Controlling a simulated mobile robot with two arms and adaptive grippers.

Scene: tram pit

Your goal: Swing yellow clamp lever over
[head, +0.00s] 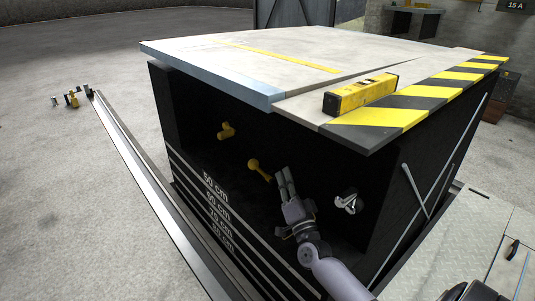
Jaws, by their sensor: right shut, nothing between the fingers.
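Two yellow levers show on the dark front of the block. The upper-left lever (226,130) is short and stubby. The lower-right lever (260,168) has a rounded end and a thin arm slanting down to the right. I cannot tell which of them is the clamp lever. My right gripper (284,176) is shut and empty, with its fingers pointing up, just right of the lower lever's tip. I cannot tell whether it touches the lever. My left gripper is not in view.
A shiny metal fitting (347,202) sits right of my right gripper. The slab top (240,55) overhangs the front and carries a yellow spirit level (361,94) beside a yellow-black striped edge (425,97). A rail (150,185) runs along the floor at left. The floor farther left is mostly clear.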

